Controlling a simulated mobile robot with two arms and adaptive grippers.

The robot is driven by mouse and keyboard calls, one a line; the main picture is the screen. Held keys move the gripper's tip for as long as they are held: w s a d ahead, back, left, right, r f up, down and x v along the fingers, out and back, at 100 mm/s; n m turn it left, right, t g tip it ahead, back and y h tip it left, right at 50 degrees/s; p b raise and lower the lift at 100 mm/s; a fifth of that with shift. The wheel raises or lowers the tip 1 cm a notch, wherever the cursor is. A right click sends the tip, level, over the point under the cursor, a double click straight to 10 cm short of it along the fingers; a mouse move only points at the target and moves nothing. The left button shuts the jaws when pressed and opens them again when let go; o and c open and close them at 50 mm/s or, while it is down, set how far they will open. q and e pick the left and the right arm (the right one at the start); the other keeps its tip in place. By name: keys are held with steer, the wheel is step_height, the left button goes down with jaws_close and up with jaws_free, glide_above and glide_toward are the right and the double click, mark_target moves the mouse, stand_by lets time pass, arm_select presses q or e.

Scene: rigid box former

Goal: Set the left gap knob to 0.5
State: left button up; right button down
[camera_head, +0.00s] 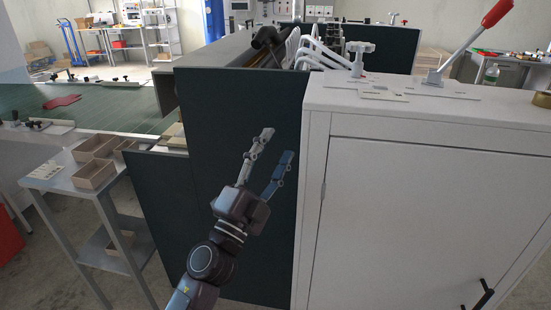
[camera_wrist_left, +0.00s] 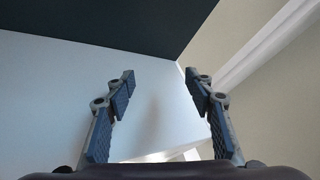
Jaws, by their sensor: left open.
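A white lobed knob (camera_head: 360,50) stands upright on top of the white cabinet, near its left end. It may be the left gap knob; its setting is too small to read. My left gripper (camera_head: 277,144) is open and empty, in front of the dark side panel, below and to the left of the knob and well apart from it. In the left wrist view both fingers of the left gripper (camera_wrist_left: 159,77) are spread with nothing between them, and no knob shows there. My right gripper is not in view.
The white cabinet (camera_head: 420,200) fills the right, with a red-handled lever (camera_head: 470,42) and flat plates (camera_head: 384,95) on top. The dark panel (camera_head: 230,100) rises behind my left gripper. A grey side table with wooden trays (camera_head: 95,174) stands at left.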

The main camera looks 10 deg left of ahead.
arm_select(q)
steer(key=shift+w+a+f+n, duration=0.1)
steer(key=shift+w+f+n, duration=0.05)
steer(key=shift+f, duration=0.35)
steer(key=shift+w+f+n, duration=0.15)
steer(key=shift+f, duration=0.3)
